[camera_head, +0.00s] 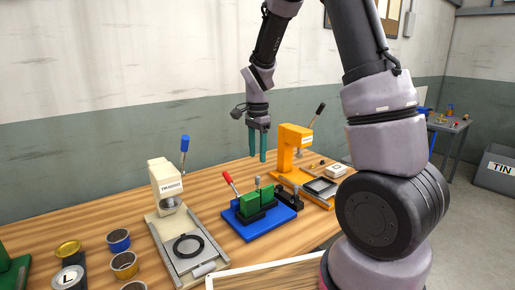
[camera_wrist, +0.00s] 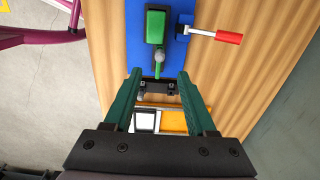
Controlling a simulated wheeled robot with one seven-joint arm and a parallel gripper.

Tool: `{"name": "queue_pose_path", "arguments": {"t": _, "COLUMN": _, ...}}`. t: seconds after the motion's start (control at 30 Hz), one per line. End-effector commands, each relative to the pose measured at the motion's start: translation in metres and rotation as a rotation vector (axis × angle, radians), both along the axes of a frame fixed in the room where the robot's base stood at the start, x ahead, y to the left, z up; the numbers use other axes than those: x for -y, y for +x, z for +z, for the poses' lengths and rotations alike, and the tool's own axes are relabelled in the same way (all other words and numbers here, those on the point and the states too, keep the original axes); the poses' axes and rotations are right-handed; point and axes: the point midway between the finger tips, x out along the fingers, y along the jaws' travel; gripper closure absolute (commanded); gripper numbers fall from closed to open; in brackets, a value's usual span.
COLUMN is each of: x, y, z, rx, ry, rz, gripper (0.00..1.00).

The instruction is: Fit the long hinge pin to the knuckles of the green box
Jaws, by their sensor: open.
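The green box (camera_head: 249,203) sits in a dark holder on a blue base plate (camera_head: 238,232), below and slightly left of my gripper in the head view. The wrist view shows the green box (camera_wrist: 155,26) from above at the top, with a grey rounded part (camera_wrist: 159,56) at its near end. My gripper (camera_head: 257,158) points down above the bench, its two green fingers apart with nothing between them. The wrist view shows black blocks (camera_wrist: 157,87) between the fingers, below them. I cannot make out the long hinge pin or the knuckles.
A red-handled clamp (camera_head: 228,178) stands beside the green box. A cream press (camera_head: 165,185) is left, an orange press (camera_head: 293,145) right, with a dark tray (camera_head: 320,186) in front of it. Several tins, including a blue one (camera_head: 118,240), stand at front left.

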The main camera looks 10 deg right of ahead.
Motion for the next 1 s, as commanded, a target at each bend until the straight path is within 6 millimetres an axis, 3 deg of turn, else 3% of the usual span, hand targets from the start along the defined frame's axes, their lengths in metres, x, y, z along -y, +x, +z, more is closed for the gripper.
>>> {"name": "queue_pose_path", "arguments": {"t": 0.3, "x": 0.001, "y": -0.001, "z": -0.057, "rx": -0.004, "ry": -0.001, "rz": 0.001, "gripper": 0.44}}
{"name": "queue_pose_path", "arguments": {"t": 0.5, "x": 0.001, "y": -0.001, "z": -0.084, "rx": -0.002, "ry": 0.000, "rz": 0.000, "gripper": 0.44}}
{"name": "queue_pose_path", "arguments": {"t": 0.97, "x": 0.000, "y": 0.000, "z": -0.096, "rx": 0.001, "ry": 0.001, "rz": 0.001, "gripper": 0.44}}
{"name": "queue_pose_path", "arguments": {"t": 1.0, "x": 0.000, "y": 0.000, "z": -0.096, "rx": 0.001, "ry": 0.001, "rz": 0.001, "gripper": 0.59}}
